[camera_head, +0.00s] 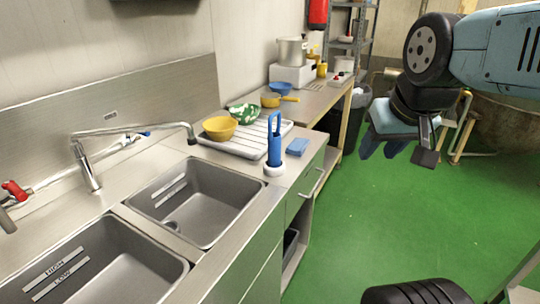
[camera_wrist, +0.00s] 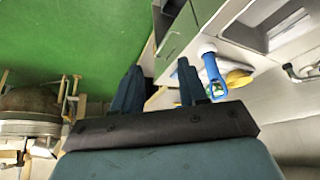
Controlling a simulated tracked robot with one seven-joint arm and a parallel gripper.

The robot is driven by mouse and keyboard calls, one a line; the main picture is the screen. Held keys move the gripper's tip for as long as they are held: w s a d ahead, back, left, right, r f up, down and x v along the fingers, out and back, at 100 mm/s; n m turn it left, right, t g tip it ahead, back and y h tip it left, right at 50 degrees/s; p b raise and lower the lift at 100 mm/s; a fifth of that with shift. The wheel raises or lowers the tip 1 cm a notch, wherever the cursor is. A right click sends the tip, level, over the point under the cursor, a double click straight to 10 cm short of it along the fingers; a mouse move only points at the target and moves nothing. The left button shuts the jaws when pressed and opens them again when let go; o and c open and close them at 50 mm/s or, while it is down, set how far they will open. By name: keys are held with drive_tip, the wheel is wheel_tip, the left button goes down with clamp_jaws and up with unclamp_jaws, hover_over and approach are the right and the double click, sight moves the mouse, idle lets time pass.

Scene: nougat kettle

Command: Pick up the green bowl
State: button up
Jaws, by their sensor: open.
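The green bowl (camera_head: 243,113), with a pale pattern, sits on the white drying rack (camera_head: 258,151) beside the sinks in the head view. A yellow bowl (camera_head: 220,128) stands just to its left and nearer. My gripper (camera_head: 380,148) hangs in the air over the green floor, well to the right of the rack, with its fingers apart and nothing between them. In the wrist view, which is turned over, my gripper (camera_wrist: 158,68) is open.
The upright blue brush (camera_head: 274,140) in its white holder stands in front of the rack, with a blue sponge (camera_head: 298,146) beside it. Two sinks (camera_head: 197,205) lie at left. Pans and a pot (camera_head: 291,50) stand on the far counter. The green floor (camera_head: 400,220) is mostly clear.

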drive_tip(key=o, duration=0.3)
drive_tip(key=shift+f, duration=0.1)
drive_tip(key=shift+o, duration=0.7)
drive_tip(key=shift+w+f+n+g, duration=0.2)
drive_tip(key=shift+n+g, duration=0.1)
drive_tip(key=shift+n, duration=0.1)
drive_tip(key=shift+o, duration=0.8)
drive_tip(key=w+f+n+g+h, duration=0.3)
drive_tip(key=w+f+n+h, duration=0.1)
drive_tip(key=w+n, duration=0.2)
drive_tip(key=shift+a+f+g+h, duration=0.2)
drive_tip(key=shift+a+g+h, duration=0.1)
drive_tip(key=shift+a+g, duration=0.15)
drive_tip(key=n+t+h, duration=0.9)
drive_tip(key=n+t, duration=0.2)
drive_tip(key=n, duration=0.8)
approach(272, 142)
drive_tip(key=x, duration=0.8)
drive_tip(key=shift+w+d, duration=0.15)
drive_tip(key=shift+d, duration=0.05)
drive_tip(key=shift+n, duration=0.3)
drive_tip(key=shift+w+a+x, duration=0.15)
drive_tip(key=shift+x, duration=1.15)
drive_tip(key=shift+w+a+x, duration=0.1)
drive_tip(key=shift+w+x, duration=0.05)
drive_tip(key=shift+x, duration=1.15)
